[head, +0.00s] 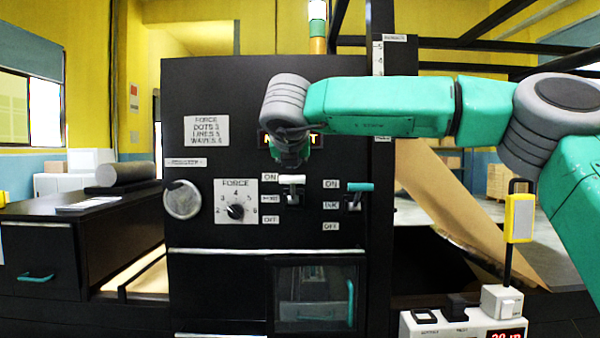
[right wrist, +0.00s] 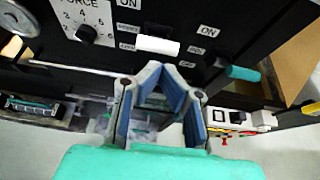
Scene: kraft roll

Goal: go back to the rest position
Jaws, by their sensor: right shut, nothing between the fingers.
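My right arm comes in from the right across the front of a black machine panel (head: 215,120). Its wrist hangs bent downward, and the right gripper (head: 288,158) is small and partly hidden under it, in front of the panel and above the white switch lever (head: 292,179). In the right wrist view the right gripper (right wrist: 168,75) has its blue-padded fingers meeting at the tips, with nothing held. The white lever (right wrist: 158,45) and the teal lever (right wrist: 243,73) lie beyond the fingertips. My left gripper is not in view.
The panel carries a force dial (head: 235,211), a round silver knob (head: 182,200) and a teal lever (head: 347,187). A windowed door (head: 315,295) is below. A control box (head: 462,323) stands lower right, beside a yellow-framed device (head: 519,218). A grey roll (head: 125,173) lies left.

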